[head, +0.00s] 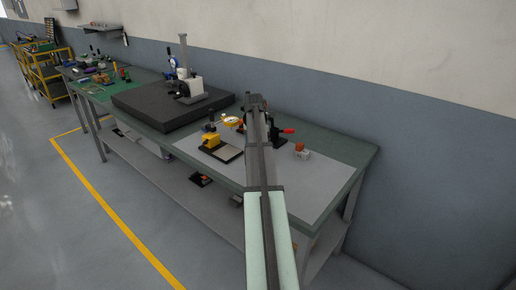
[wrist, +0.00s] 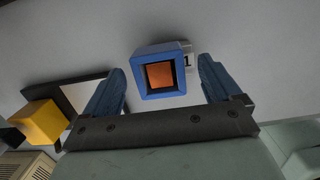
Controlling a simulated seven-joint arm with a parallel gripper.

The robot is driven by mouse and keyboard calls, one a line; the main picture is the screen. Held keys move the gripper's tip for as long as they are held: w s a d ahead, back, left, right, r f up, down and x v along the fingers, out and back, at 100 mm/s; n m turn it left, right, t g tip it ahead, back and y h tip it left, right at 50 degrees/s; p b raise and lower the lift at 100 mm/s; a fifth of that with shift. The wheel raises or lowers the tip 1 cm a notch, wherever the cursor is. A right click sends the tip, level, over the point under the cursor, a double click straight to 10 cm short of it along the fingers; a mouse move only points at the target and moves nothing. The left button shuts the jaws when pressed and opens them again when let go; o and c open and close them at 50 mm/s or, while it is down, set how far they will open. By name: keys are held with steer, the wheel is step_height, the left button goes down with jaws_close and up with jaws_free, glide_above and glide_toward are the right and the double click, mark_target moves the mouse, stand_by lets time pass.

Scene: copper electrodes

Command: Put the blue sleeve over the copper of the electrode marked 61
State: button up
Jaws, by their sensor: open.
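The blue sleeve (wrist: 140,78) is a square, open-topped ring in the wrist view. Orange copper (wrist: 160,75) shows inside its opening, so the sleeve surrounds the copper as seen from above; how far down it sits I cannot tell. A pale block with a black "1" (wrist: 187,61) shows just right of the sleeve; the rest of its marking is hidden. My gripper (wrist: 161,65) is open, with a blue finger on each side of the sleeve and a visible gap on both sides. In the head view my arm hides the gripper and sleeve.
In the head view, a copper-topped white block (head: 302,155) stands right of my arm, near a red-handled clamp (head: 288,131). A yellow block (head: 210,140) on a black-edged plate is left. A black slab (head: 150,105) lies farther left. The mat's right end is clear.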

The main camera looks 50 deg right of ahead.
step_height(320, 180, up, 13)
steer(key=a, duration=0.1)
steer(key=shift+a, duration=0.25)
steer(key=shift+f, duration=0.1)
